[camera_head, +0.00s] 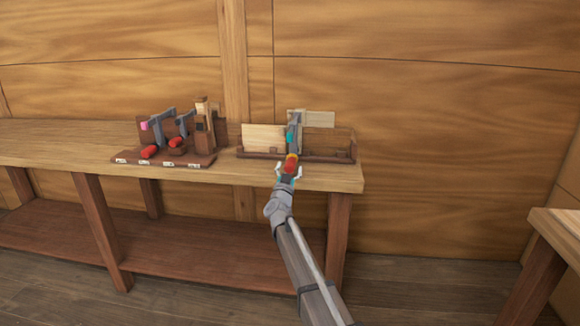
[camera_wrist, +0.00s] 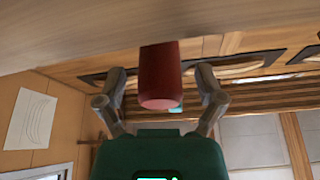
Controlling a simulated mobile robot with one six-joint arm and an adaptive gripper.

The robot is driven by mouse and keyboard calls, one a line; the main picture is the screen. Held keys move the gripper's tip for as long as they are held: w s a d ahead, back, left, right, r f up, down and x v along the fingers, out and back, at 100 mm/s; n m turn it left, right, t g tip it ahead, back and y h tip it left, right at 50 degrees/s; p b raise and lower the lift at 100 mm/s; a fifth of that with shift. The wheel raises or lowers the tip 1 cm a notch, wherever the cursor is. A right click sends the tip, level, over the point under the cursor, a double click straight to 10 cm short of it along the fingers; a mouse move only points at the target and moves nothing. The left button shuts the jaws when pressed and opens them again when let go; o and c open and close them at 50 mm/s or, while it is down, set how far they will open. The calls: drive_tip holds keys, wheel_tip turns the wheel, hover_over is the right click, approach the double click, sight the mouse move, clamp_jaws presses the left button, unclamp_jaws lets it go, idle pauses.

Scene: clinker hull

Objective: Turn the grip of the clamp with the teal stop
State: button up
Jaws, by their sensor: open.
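The clamp with the teal stop (camera_head: 290,137) is at the right fixture on the bench, with its grey bar upright. Its red grip (camera_head: 291,162) points toward me, and the same red grip (camera_wrist: 160,80) shows large in the wrist view. My gripper (camera_head: 288,172) is at the near end of the grip. In the wrist view my gripper (camera_wrist: 161,84) is open, one finger on each side of the grip with gaps visible between. A small teal patch (camera_wrist: 176,109) shows just past the grip's end.
A dark rack (camera_head: 165,158) at left holds other clamps with red grips, one with a pink stop (camera_head: 144,126). Pale boards (camera_head: 264,137) stand in the right fixture (camera_head: 335,157). The bench top (camera_head: 60,140) is clear at far left. Another table (camera_head: 558,224) stands at right.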

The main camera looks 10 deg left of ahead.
drive_tip(key=shift+w, duration=0.1)
drive_tip(key=c, duration=1.1)
drive_tip(key=shift+c, duration=0.2)
drive_tip(key=shift+m, duration=0.4)
drive_tip(key=m+h, duration=0.2)
drive_tip(key=m, duration=0.2)
drive_tip(key=shift+r+g+p, duration=0.15)
drive_tip(key=shift+g+p, duration=0.15)
drive_tip(key=shift+p, duration=0.1)
drive_tip(key=shift+m+g+h+p, duration=0.35)
drive_tip(key=shift+m+h, duration=0.25)
drive_tip(key=shift+m, duration=1)
